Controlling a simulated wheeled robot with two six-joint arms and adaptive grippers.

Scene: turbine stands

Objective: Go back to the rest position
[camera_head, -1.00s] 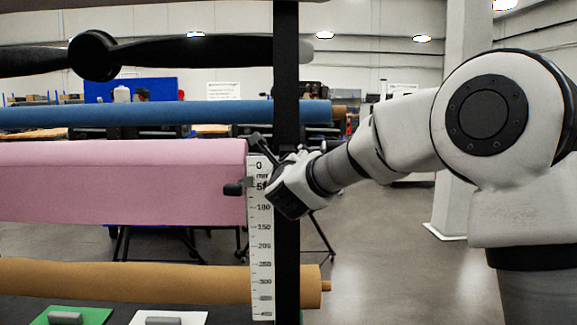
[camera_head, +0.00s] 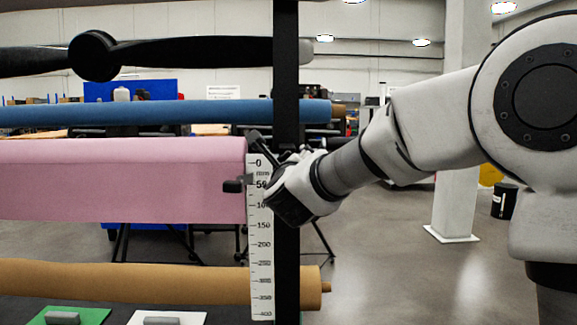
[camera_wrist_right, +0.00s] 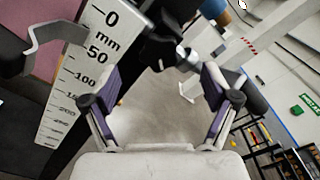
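My right gripper (camera_head: 272,152) is beside the black upright post (camera_head: 286,250), near the top of the white mm ruler (camera_head: 260,250). In the right wrist view its two fingers (camera_wrist_right: 163,85) are spread wide with nothing between them. The ruler also shows at the left of that view (camera_wrist_right: 85,75). A grey hooked piece (camera_wrist_right: 42,45) sticks out beside the ruler there, clear of the fingers. A dark bit in the head view (camera_head: 234,186) appears at the ruler's left edge. My left gripper is not in view.
Blue (camera_head: 150,111), pink (camera_head: 120,180) and brown (camera_head: 150,284) rolls lie across the left side. A black propeller-like part (camera_head: 200,51) is above them. Green (camera_head: 80,315) and white (camera_head: 185,319) cards lie low. Open floor (camera_head: 400,270) and a pale column (camera_head: 457,200) are at right.

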